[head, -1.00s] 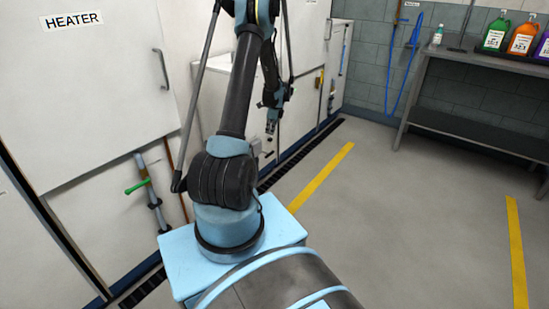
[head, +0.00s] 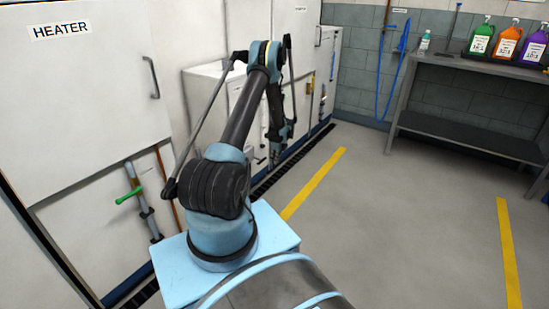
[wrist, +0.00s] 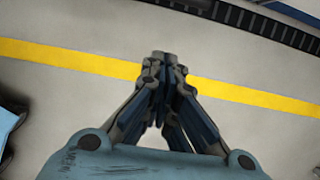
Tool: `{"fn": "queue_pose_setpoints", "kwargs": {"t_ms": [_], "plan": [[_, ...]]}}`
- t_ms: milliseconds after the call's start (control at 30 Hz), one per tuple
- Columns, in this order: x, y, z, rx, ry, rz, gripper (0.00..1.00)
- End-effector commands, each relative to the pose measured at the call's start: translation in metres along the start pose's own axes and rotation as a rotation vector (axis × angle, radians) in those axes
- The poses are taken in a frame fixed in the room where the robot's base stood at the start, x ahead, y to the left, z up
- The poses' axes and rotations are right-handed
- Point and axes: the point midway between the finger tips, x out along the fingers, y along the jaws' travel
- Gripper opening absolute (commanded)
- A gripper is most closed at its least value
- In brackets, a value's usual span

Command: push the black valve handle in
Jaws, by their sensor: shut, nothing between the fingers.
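I cannot make out a black valve handle with certainty in either view. Small dark parts sit low on the white cabinets behind my gripper in the head view, too small and too covered by my arm to tell. My gripper (head: 274,155) hangs low in front of those cabinets, over the floor beside the drain grate. In the wrist view my gripper (wrist: 163,57) has its fingers together and empty, with only the floor and a yellow line beneath.
A green lever handle (head: 130,194) is on a pipe below the heater cabinet (head: 85,90) at left. A dark drain grate (head: 292,160) runs along the cabinets. A bench (head: 460,75) with bottles stands at the back right. The floor (head: 410,220) between the yellow lines is clear.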

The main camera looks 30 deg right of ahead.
Motion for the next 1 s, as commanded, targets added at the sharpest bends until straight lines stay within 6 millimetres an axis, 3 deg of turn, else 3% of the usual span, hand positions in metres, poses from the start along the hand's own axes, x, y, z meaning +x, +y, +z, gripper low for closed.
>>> {"fn": "queue_pose_setpoints", "kwargs": {"t_ms": [300,600,1000], "plan": [[0.049,0.000,0.001,-0.002,0.000,0.000,0.00],[0.048,0.001,0.036,-0.003,0.000,0.000,0.00],[0.048,0.001,0.041,-0.001,0.000,0.000,0.00]]}}
